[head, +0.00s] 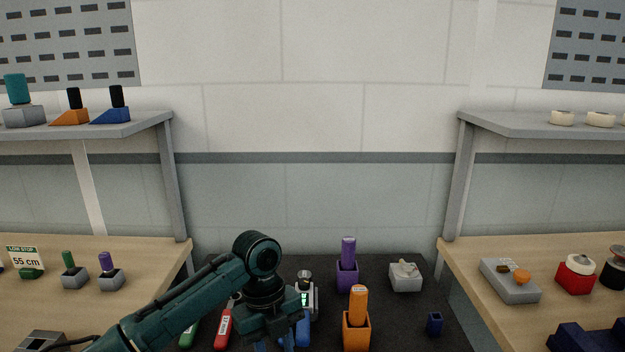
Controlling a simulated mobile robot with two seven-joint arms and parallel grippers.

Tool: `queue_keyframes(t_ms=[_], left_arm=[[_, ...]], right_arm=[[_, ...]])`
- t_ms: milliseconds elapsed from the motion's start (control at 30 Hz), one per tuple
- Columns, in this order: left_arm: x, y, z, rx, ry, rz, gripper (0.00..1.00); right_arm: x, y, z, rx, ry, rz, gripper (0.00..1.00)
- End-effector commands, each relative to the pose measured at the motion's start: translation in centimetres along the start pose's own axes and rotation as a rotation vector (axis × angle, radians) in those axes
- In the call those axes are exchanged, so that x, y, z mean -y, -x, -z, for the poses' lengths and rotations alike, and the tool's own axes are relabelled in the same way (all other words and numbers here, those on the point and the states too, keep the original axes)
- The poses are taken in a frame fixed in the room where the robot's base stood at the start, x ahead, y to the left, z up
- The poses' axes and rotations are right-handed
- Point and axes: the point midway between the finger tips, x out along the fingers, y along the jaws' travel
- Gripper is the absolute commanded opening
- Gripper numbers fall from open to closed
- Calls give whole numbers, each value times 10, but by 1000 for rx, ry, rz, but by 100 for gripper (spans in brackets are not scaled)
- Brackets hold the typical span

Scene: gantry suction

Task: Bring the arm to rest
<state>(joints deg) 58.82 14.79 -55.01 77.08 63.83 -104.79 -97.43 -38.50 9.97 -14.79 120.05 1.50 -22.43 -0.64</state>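My dark teal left arm comes in from the lower left and bends down over the black middle surface (400,320). Its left gripper (273,343) points down at the bottom edge of the picture. The fingertips are cut off or hidden there, so I cannot tell whether it is open or shut, or whether it touches anything. Blue items (302,331) show just beside it. My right gripper is not in view.
Near the arm are a red tool (225,325), a green item (188,334), a grey device (305,283), a purple holder (347,272), an orange holder (356,328), a grey box (405,276) and a small blue cup (435,324). Wooden benches with shelves flank both sides.

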Motion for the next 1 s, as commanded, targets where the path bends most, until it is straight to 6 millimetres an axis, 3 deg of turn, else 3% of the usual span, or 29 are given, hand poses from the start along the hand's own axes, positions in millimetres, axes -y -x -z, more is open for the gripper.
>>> queue_keyframes(t_ms=[33, 267, 467, 700, 1000], left_arm=[[-1, -16, 11, -15, 39, 16, 34], [-10, -73, 58, -63, 363, 140, 34], [-42, -109, 93, -130, 844, 276, 34], [-120, -130, 109, -156, 1521, 401, 34], [-219, -129, 117, -62, 2117, 510, 34]], right_arm=[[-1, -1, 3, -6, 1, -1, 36], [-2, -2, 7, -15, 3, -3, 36], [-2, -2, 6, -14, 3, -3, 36], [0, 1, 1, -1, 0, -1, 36], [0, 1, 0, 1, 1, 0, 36]])
